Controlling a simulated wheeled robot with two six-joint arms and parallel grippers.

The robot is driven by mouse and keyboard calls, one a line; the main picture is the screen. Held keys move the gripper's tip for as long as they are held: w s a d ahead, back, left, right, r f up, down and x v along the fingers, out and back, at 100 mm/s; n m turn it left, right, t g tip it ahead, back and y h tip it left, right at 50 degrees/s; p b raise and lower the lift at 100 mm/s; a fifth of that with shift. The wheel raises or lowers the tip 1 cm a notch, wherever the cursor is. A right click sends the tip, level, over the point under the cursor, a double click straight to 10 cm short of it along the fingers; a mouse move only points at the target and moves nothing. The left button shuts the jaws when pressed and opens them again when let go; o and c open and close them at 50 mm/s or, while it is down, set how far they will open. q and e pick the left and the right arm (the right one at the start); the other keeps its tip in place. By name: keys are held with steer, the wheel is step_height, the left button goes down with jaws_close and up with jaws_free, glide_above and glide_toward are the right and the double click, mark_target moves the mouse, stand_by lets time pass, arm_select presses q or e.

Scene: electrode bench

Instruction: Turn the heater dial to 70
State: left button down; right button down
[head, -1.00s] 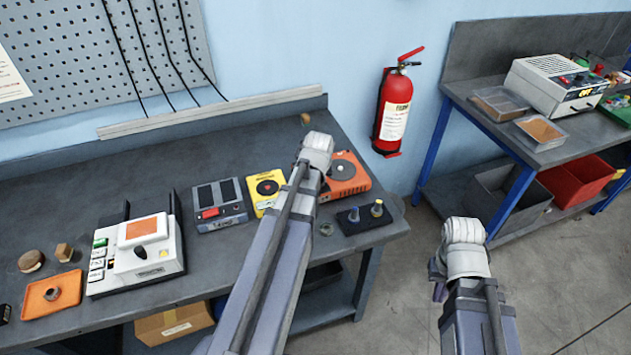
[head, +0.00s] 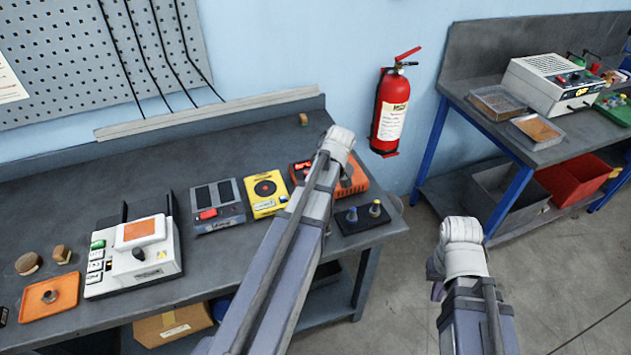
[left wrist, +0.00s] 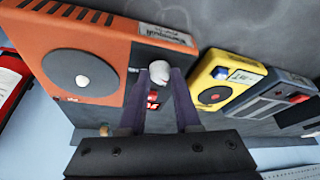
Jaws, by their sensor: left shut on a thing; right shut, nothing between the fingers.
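The orange unit (head: 358,182) with a dark round plate stands at the right end of the bench, partly hidden behind my left wrist. In the left wrist view it fills the upper left (left wrist: 55,50), and a pale round dial (left wrist: 160,71) sits on its edge face beside a small red display (left wrist: 152,100). My left gripper (left wrist: 168,76) is shut on this dial. The dial's setting and the display's digits cannot be read, as the fingers cover part of them. My right gripper (head: 437,290) is shut and empty, off the bench's right end.
A yellow unit (head: 265,194) and a grey unit (head: 217,206) stand left of the orange one. A black stand (head: 345,226) with small knobs is near the right front edge. A white device (head: 110,272) and orange tray (head: 35,305) are further left. The front middle is clear.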

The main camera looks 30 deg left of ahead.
stand_by(0.5)
arm_select(q)
steer(key=c, duration=0.6)
jaws_free()
steer(key=shift+r, duration=0.1)
steer(key=p+v, duration=0.7)
steer(key=shift+d+r, duration=0.15)
steer(key=shift+r, duration=0.1)
